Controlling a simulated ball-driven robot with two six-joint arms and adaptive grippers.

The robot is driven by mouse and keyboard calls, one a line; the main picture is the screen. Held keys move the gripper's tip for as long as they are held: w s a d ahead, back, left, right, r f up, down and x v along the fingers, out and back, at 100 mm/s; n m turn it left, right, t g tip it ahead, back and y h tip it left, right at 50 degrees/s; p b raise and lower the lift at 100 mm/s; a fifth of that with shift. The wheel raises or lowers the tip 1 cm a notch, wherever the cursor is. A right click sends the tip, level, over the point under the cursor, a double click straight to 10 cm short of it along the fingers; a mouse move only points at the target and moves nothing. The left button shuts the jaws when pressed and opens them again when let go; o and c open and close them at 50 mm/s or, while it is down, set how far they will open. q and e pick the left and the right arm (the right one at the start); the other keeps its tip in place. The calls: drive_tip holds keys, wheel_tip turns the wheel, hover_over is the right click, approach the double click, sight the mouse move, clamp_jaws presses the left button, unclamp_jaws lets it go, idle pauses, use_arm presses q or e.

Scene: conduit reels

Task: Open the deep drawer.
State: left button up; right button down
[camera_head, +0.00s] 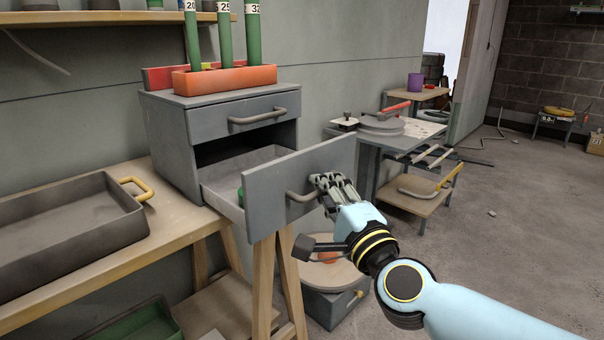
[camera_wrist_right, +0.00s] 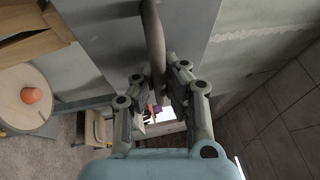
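The deep drawer (camera_head: 299,186) is the lower drawer of a grey cabinet (camera_head: 170,140). It stands well pulled out, and its inside shows behind the front panel. A small green item (camera_head: 240,193) lies partly hidden inside. My right gripper (camera_head: 325,184) is at the right end of the deep drawer's handle (camera_head: 301,195). My left gripper is not in view.
The upper drawer (camera_head: 235,116) is shut. An orange block (camera_head: 225,80) with green tubes stands on the cabinet. A grey tray (camera_head: 70,235) with a yellow handle lies on the wooden bench. A round-topped stool or reel (camera_head: 330,275) is below the drawer. Floor at right is open.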

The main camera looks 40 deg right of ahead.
drive_tip(key=shift+s+d+f, duration=0.1)
drive_tip(key=shift+s+f, duration=0.1)
drive_tip(key=shift+s, duration=1.4)
drive_tip(key=c, duration=1.6)
unclamp_jaws()
drive_tip(key=shift+w+r, duration=0.1)
drive_tip(key=shift+c, duration=0.2)
drive_tip(key=v, duration=1.2)
